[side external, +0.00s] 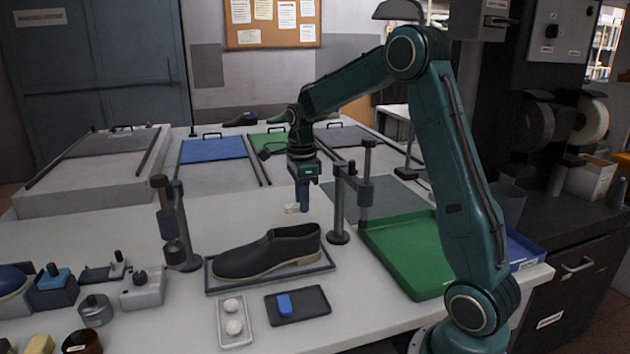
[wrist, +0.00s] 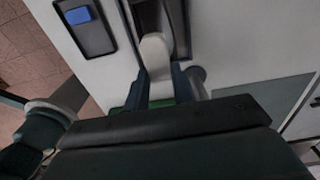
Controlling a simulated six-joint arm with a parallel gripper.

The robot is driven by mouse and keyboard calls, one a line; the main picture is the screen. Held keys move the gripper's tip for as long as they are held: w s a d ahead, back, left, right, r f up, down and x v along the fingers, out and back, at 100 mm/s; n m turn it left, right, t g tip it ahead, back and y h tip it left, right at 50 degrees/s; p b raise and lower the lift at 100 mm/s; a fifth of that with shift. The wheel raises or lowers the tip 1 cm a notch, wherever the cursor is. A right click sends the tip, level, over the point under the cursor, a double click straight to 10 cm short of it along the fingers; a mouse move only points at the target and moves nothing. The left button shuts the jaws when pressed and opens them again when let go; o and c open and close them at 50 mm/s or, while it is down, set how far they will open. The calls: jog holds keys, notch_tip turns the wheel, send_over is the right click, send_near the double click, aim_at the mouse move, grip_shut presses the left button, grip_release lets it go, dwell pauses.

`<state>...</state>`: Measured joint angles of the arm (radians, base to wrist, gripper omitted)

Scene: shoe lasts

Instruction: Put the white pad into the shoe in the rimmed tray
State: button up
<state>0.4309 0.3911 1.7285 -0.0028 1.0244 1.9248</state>
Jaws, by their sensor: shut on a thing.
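The dark shoe (side external: 268,252) with a pale sole sits in the rimmed tray (side external: 322,268) on the light table, its toe to the left. My gripper (side external: 303,203) is above and behind the shoe's heel end, apart from it, fingers pointing down. It is shut on the white pad (side external: 291,208), which juts out to the left. In the wrist view the pad (wrist: 155,52) sticks out from between the fingertips (wrist: 160,82). Part of the dark shoe (wrist: 148,14) and its tray show beyond it.
Two posts (side external: 177,225) (side external: 338,205) stand left and right of the shoe. In front are a small tray with white balls (side external: 233,316) and a dark tray (side external: 312,300) with a blue block (side external: 284,304). A green tray (side external: 405,255) lies right. Tools crowd the left front.

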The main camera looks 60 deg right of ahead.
jog(key=shift+f, duration=2.3)
jog(key=o, duration=1)
jog(key=shift+r, duration=0.1)
jog(key=shift+r, duration=3.9)
jog(key=shift+a+r, duration=0.1)
